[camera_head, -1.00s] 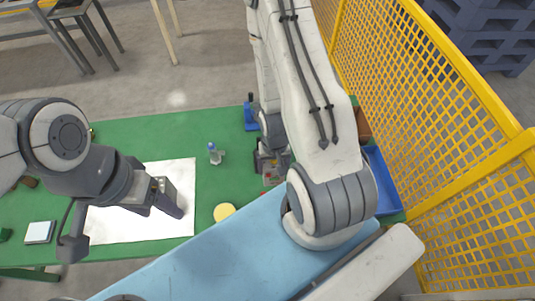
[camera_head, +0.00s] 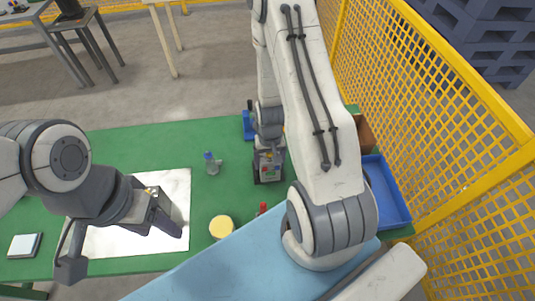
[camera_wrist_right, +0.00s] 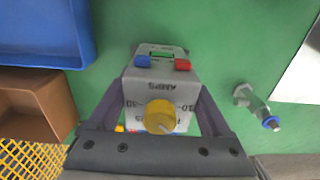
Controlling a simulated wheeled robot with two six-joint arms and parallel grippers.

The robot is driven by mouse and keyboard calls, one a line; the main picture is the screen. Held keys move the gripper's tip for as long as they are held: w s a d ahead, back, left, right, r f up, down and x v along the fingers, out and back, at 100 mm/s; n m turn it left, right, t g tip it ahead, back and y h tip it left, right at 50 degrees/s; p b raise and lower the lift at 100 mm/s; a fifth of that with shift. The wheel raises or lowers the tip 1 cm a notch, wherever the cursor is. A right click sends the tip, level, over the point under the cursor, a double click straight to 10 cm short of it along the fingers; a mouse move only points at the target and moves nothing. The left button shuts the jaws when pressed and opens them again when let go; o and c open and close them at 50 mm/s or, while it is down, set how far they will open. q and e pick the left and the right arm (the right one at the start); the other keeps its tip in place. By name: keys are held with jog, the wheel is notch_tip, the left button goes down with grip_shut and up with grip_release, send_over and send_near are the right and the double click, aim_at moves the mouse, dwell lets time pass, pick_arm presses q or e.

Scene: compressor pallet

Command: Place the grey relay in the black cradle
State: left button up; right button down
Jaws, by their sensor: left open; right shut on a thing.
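The grey relay is a box with red and blue terminals, a yellow knob and an "AMPS" scale; it shows in the right wrist view (camera_wrist_right: 160,92) and in the head view (camera_head: 270,172). My right gripper (camera_head: 268,160) is shut on it, one finger on each side, over the green table right of centre. I cannot tell whether the relay touches the table. My left gripper (camera_head: 120,240) is open over the white sheet at the left. I cannot make out the black cradle in either view.
A yellow disc (camera_head: 221,227) lies near the front edge. A blue tray (camera_head: 388,195) and a brown box (camera_head: 365,133) are at the right, beside a yellow mesh fence (camera_head: 430,110).

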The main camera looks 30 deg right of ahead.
jog(key=shift+w+d+f+p, duration=0.4)
jog(key=shift+w+f+p, duration=0.1)
jog(key=shift+w+p, duration=0.3)
jog(key=shift+w+d+f+p, duration=0.35)
jog(key=shift+w+f+p, duration=0.1)
jog(key=shift+w+p, duration=0.3)
jog(key=shift+w+d+f, duration=0.1)
jog(key=shift+w+f, duration=0.15)
jog(key=shift+f, duration=0.15)
grip_release()
